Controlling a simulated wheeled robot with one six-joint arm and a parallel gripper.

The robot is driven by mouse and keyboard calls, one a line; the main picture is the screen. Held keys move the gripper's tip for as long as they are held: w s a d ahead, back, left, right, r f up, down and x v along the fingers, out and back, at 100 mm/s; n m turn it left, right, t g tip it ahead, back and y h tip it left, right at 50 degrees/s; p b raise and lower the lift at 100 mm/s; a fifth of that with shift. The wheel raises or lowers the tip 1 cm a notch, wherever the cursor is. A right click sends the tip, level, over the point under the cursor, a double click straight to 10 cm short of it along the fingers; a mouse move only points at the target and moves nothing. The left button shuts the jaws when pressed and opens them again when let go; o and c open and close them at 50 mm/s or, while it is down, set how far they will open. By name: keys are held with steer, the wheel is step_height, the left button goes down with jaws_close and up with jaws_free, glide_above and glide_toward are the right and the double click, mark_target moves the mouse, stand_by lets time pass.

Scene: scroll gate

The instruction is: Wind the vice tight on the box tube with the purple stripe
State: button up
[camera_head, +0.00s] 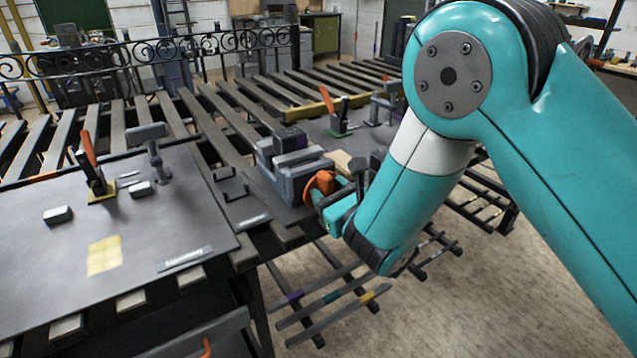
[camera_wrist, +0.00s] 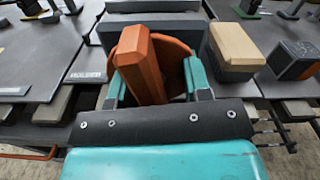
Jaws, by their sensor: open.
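The grey vice (camera_head: 285,160) stands on the dark bench plate, and its jaws show at the top of the wrist view (camera_wrist: 150,28). Its orange handle (camera_head: 320,184) faces my gripper; in the wrist view the handle's raised orange grip (camera_wrist: 140,65) stands in front of a round orange part. My gripper (camera_wrist: 157,85) is open, its teal fingers on either side of the orange grip, with a gap at the right. A dark block with a purplish tint (camera_head: 289,137) is at the vice's far side; I cannot tell whether it is a tube. A purple-striped bar (camera_head: 292,297) lies on the low rack.
A wooden block (camera_wrist: 233,45) and a dark block with an orange side (camera_wrist: 292,60) stand right of the handle. Orange-handled clamps (camera_head: 92,165) stand on the plates. Green- and yellow-striped bars lie on the low rack. Open floor (camera_head: 460,300) is at lower right.

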steer(key=shift+s+a, duration=0.1)
steer(key=shift+a, duration=0.15)
steer(key=shift+a, duration=0.1)
steer(key=shift+c, duration=1.1)
jaws_close()
